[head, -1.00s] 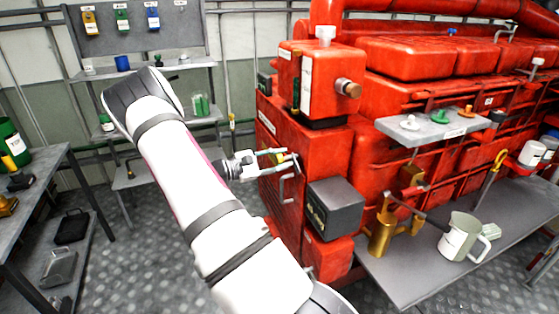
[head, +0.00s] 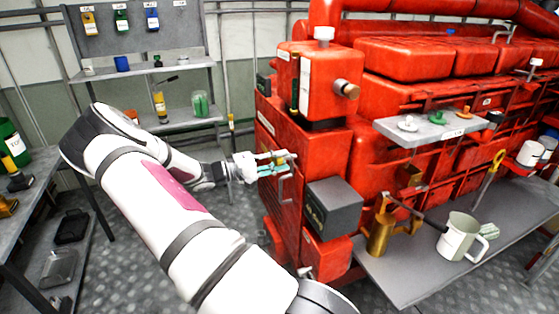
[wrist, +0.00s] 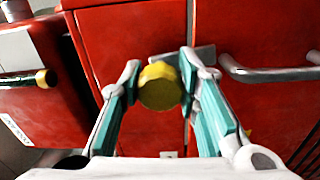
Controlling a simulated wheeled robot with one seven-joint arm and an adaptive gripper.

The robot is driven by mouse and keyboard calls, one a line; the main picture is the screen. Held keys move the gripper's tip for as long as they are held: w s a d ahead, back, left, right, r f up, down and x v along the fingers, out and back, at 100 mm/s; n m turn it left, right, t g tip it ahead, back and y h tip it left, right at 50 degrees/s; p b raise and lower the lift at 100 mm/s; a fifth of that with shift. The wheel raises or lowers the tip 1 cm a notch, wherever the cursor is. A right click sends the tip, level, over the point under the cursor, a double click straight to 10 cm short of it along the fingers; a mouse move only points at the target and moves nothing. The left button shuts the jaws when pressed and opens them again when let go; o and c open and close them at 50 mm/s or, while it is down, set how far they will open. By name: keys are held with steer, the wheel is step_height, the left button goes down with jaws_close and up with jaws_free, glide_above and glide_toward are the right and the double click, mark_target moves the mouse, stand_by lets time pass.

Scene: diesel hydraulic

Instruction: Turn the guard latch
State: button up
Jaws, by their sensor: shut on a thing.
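The guard latch (wrist: 160,86) shows in the wrist view as a round yellow knob with a grey plate behind it, on a red panel (wrist: 120,40) close to a vertical seam. My gripper (wrist: 160,75) has one teal-padded finger on each side of the knob and is shut on it. In the head view my gripper (head: 286,160) is at the front face of the red engine housing (head: 312,160), above a bar handle (head: 285,188). The knob cannot be made out clearly there, among the fingers.
In the wrist view a silver bar handle (wrist: 270,73) is close right of the fingers, and a dark rod with a brass end (wrist: 42,78) is at left. In the head view a dark box (head: 334,204) juts out below right of my gripper. Open floor lies to the left.

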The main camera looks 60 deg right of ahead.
steer(key=shift+m, duration=0.7)
steer(key=shift+f, duration=0.1)
steer(key=o, duration=1.2)
steer(key=shift+a, duration=0.1)
steer(key=v, duration=1.1)
steer(key=shift+w+a, duration=0.3)
